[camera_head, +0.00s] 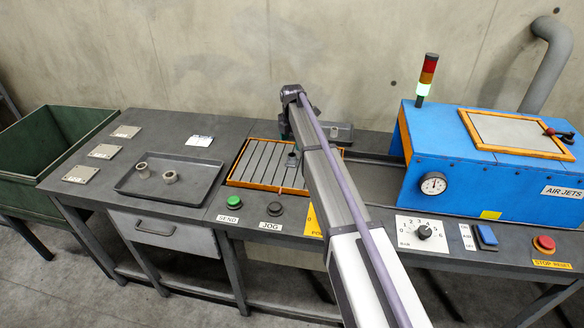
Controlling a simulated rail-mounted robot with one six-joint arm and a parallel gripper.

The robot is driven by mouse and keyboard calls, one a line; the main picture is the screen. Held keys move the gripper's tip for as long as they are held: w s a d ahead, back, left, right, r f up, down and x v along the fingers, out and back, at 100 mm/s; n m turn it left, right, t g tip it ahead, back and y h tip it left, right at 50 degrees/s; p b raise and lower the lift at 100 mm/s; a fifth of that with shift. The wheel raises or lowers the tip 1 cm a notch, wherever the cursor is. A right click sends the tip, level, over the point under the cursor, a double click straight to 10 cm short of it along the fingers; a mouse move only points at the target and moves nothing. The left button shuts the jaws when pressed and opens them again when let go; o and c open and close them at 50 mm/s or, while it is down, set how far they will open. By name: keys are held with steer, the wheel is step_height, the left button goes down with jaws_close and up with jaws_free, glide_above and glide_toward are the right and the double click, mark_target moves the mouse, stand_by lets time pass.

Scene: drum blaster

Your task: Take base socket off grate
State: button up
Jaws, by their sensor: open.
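The grate (262,163) is a set of dark slats in an orange frame on the bench, left of the blue machine. A small grey part, apparently the base socket (293,159), is on the grate's right side, close against the edge of my arm in the picture. My arm crosses in front and hides part of the grate. My gripper (287,136) is at the arm's far end, over the grate and close to the grey part. It is open, but its fingertips are mostly hidden, so contact cannot be told.
A dark tray (203,184) left of the grate holds two ring-shaped parts (169,177). Three plates (104,151) lie further left, beside a green bin (30,145). The blue air-jets machine (465,165) stands right. Buttons (234,202) line the front edge.

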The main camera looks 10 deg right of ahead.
mark_target(292, 155)
step_height(292, 155, down, 7)
steer(key=b, duration=0.5)
steer(key=shift+s+a+f+b, duration=0.1)
steer(key=shift+s+b, duration=0.05)
steer(key=shift+b, duration=0.2)
steer(key=shift+r, duration=0.25)
steer(key=c, duration=1)
